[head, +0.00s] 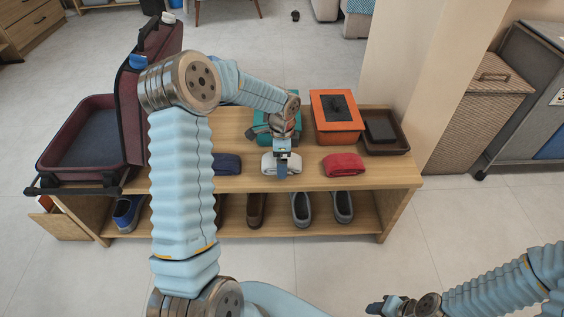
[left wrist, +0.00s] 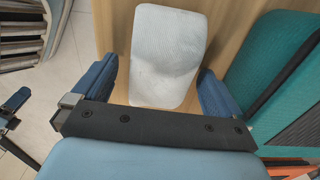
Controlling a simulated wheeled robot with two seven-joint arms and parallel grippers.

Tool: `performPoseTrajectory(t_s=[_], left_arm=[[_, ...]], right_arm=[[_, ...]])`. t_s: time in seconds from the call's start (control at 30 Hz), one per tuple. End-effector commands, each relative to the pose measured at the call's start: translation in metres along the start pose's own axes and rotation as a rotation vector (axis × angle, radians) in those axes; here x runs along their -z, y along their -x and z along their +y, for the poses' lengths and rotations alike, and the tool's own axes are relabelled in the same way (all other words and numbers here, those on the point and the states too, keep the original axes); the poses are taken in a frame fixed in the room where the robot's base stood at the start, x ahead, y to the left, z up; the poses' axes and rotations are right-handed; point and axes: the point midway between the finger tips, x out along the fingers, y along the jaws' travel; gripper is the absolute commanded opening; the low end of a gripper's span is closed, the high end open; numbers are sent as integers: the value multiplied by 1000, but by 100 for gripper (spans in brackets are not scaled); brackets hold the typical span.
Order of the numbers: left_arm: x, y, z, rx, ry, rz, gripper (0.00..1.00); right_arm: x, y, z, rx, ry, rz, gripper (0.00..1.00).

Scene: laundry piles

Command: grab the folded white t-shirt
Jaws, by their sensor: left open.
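The folded white t-shirt (head: 268,168) lies on the top of the wooden shelf bench, between a dark blue folded item (head: 227,164) and a red folded item (head: 343,164). In the head view my left gripper (head: 282,170) is over it and hides part of it. In the left wrist view the white t-shirt (left wrist: 168,55) lies in front of and between the two blue fingers of my left gripper (left wrist: 160,90), which are spread apart and empty. I cannot tell the exact height gap. My right gripper (head: 385,306) is low at the bottom right, away from the bench; its fingers are too small to judge.
The wooden bench (head: 400,174) also holds an orange box (head: 322,138), a teal box (head: 292,106) behind my left gripper, and a dark tray (head: 398,147). An open maroon suitcase (head: 62,172) stands at the left. Shoes (head: 301,208) are on the lower shelf.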

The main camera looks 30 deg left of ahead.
Motion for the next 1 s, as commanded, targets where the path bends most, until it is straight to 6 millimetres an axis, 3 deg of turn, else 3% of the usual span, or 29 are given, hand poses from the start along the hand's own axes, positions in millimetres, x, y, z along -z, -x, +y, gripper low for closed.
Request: performPoseTrajectory(t_s=[0.3, 0.67, 1.0], left_arm=[[0, -9, 0, 1, 0, 0, 100], [0, -8, 0, 1, 0, 1, 47], [0, -2, -1, 3, 0, 1, 47]], right_arm=[[0, 0, 0, 0, 0, 0, 43], [0, 0, 0, 0, 0, 0, 43], [0, 0, 0, 0, 0, 0, 43]])
